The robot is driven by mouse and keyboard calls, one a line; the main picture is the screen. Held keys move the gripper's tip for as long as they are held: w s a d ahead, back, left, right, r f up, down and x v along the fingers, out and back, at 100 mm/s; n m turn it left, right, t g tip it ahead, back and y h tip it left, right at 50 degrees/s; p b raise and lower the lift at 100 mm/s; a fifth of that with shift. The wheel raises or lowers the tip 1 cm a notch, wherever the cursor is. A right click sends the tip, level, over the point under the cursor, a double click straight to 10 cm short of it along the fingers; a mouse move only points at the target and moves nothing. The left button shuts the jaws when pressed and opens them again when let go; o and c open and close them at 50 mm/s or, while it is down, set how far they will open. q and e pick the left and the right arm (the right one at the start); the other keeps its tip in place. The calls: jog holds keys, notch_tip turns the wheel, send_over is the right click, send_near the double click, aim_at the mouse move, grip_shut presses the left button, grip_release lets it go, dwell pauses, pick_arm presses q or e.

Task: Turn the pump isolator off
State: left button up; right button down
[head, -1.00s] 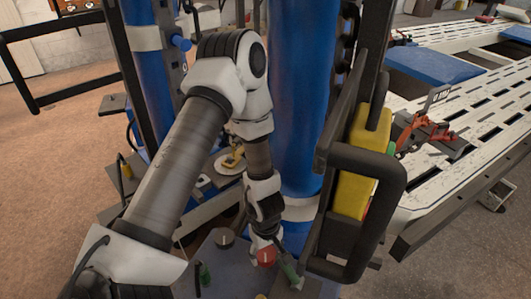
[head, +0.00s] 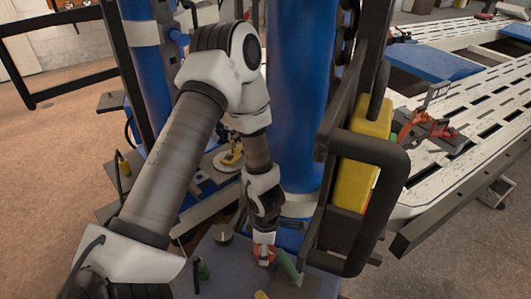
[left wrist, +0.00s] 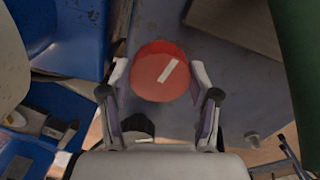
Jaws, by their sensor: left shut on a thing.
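A round red knob (head: 271,257) with a white pointer line sits on the grey-blue panel (head: 228,262) in front of the blue column. No label can be read on it. In the left wrist view the red knob (left wrist: 155,82) is between the fingertips, its white line slanting from lower left to upper right. My left gripper (head: 264,250) points down at the knob and is shut on it; it also shows in the left wrist view (left wrist: 162,80). The fingers partly hide the knob in the head view. My right gripper is out of view.
A dark knob (head: 223,238) and a green-topped part (head: 203,270) stand on the panel's left. A green handle (head: 288,266) is close right of the red knob. A black tubular frame (head: 385,155) and yellow block (head: 352,183) rise to the right.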

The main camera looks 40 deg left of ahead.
pick_arm(q)
jog(key=shift+n, duration=1.2)
jog(key=o, duration=1.2)
jog(key=shift+c, duration=0.2)
notch_tip(320, 180, up, 12)
